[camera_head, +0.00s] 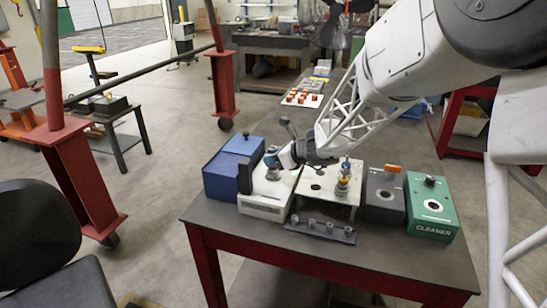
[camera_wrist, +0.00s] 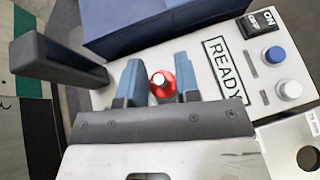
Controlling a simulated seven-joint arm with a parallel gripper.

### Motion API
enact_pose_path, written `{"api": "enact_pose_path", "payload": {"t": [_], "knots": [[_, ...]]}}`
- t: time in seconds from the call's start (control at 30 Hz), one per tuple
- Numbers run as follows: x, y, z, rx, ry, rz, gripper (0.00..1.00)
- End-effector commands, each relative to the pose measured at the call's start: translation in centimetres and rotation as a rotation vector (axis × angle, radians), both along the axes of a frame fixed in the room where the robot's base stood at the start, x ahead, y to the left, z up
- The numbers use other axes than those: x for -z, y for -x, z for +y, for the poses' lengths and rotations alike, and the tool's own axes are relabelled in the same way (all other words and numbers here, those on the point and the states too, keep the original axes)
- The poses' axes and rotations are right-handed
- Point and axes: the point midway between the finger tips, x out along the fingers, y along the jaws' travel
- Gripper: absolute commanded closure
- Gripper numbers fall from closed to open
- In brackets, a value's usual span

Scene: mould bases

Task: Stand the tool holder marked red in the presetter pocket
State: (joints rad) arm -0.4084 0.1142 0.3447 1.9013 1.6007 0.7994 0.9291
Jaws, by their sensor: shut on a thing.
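The red-marked tool holder (camera_wrist: 162,84) shows in the wrist view as a red round part with a pale top, between the two blue fingers of my gripper (camera_wrist: 160,80). My gripper is shut on it. The presetter (camera_wrist: 215,62) is the white box with READY lettering below it. In the head view my gripper (camera_head: 271,161) is over the presetter (camera_head: 262,209), beside its black column (camera_head: 245,177). The pocket is hidden by the gripper and holder, so I cannot tell how deep the holder sits.
A blue box (camera_head: 229,170) stands left of the presetter. To the right are a white station (camera_head: 325,205) with a yellow-banded holder (camera_head: 343,184), a dark box (camera_head: 384,207) and a green cleaner (camera_head: 432,221). A rack (camera_head: 320,232) lies in front. The table's front (camera_head: 400,269) is clear.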

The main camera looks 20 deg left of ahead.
Motion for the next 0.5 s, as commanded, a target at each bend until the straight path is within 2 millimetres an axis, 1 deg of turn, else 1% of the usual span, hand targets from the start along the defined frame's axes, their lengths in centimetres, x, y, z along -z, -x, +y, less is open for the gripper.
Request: {"api": "enact_pose_path", "payload": {"t": [0.17,0.2,0.27,0.3,0.4,0.5], "knots": [[-0.09,-0.03,0.01,0.000,-0.001,-0.002,1.00],[-0.09,-0.02,0.01,0.000,-0.001,-0.002,0.68],[-0.09,-0.02,0.01,0.000,-0.001,-0.002,0.59],[-0.08,-0.02,0.01,0.000,-0.001,0.000,0.53],[-0.06,-0.01,0.01,0.000,-0.001,0.000,0.40],[-0.04,-0.01,0.01,0.000,0.000,0.000,0.40]]}}
